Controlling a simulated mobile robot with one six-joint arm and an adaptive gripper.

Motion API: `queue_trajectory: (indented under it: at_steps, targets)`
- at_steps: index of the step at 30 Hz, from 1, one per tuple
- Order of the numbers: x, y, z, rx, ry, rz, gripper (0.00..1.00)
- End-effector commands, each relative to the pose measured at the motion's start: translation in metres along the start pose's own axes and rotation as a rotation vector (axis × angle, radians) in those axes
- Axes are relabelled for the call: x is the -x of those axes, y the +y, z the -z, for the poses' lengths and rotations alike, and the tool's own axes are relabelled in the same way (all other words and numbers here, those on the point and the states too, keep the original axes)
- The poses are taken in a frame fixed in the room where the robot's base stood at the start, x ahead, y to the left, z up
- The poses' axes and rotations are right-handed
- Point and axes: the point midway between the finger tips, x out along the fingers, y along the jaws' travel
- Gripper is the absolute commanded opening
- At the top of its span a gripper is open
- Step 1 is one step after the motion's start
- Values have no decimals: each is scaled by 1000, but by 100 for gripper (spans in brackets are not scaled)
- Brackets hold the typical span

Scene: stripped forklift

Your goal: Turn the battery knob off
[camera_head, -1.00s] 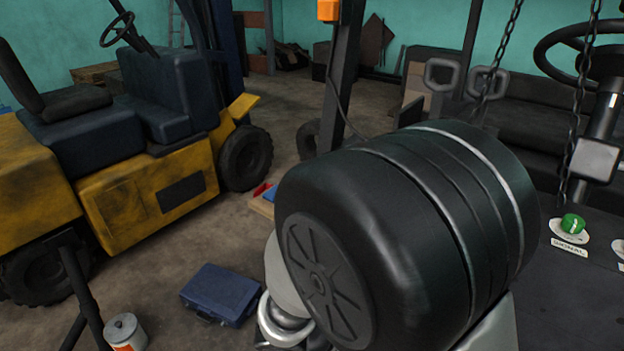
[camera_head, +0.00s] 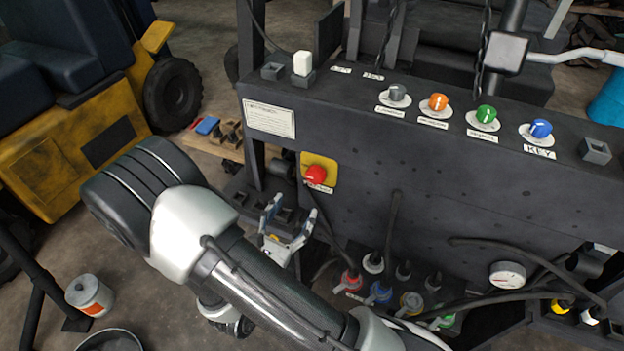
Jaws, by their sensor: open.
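A row of knobs sits on top of the dark control panel (camera_head: 470,130): a grey knob (camera_head: 398,92), an orange knob (camera_head: 438,102), a green knob (camera_head: 486,114) and a blue knob (camera_head: 541,129) labelled KEY. The other labels are too small to read, so I cannot tell which is the battery knob. A red knob (camera_head: 316,175) stands on a yellow plate (camera_head: 328,160) on the panel's front; its label is partly hidden and unreadable. My gripper (camera_head: 293,208) is open and empty, below and left of the red knob, apart from it.
Red, blue and other coloured valve-like parts (camera_head: 380,292) and hoses lie below the panel. A gauge (camera_head: 508,275) is at lower right. A white switch (camera_head: 303,63) stands at the panel's top left. Chains hang above the panel. A yellow forklift (camera_head: 70,140) stands at left.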

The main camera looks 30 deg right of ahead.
Motion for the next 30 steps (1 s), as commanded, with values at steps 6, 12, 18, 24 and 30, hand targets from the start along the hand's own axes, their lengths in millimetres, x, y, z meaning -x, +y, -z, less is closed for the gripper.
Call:
queue_trajectory:
  at_steps: [6, 12, 18, 24, 30]
  targets:
    - [-49, -2, 0, -3, -2, 8, 63]
    - [-89, -2, 0, -3, -2, 7, 63]
    - [-112, -1, 0, -1, -1, 3, 63]
    - [-119, 0, 0, -1, -1, 0, 63]
    - [-119, 0, 0, -1, 0, 0, 63]
